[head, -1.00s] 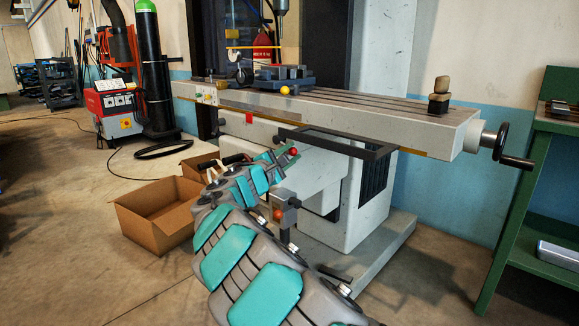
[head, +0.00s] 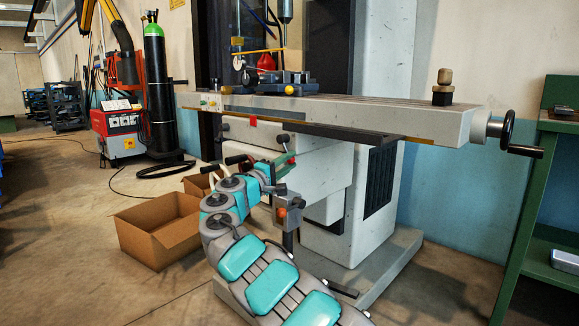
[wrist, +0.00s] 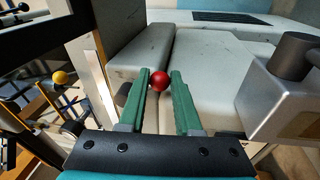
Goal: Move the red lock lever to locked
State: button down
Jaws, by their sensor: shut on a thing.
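The red lock lever shows as a small red ball knob (wrist: 159,79). In the wrist view it sits between the tips of my gripper's two green fingers. My gripper (wrist: 161,86) is shut on this knob. In the head view the gripper (head: 285,162) reaches in under the table of a grey milling machine (head: 340,116), and the red knob (head: 293,160) shows at its fingertips. The lever's shaft is hidden, and I cannot read its locked or unlocked position.
An orange-red knob on a grey block (head: 281,212) is just below my gripper. A black-knobbed lever (head: 284,140) is just above it. A dark bar (head: 335,132) runs under the table edge. Open cardboard boxes (head: 150,232) stand on the floor at left. A green bench (head: 530,190) stands at right.

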jog(key=shift+a+r, duration=0.25)
jog(key=shift+a, duration=0.2)
jog(key=c, duration=0.7)
grip_release()
jog(key=shift+a+f, duration=0.1)
jog(key=shift+o, duration=0.6)
jog(key=shift+f, duration=0.1)
jog(key=v, duration=0.7)
jog(key=shift+s, duration=0.3)
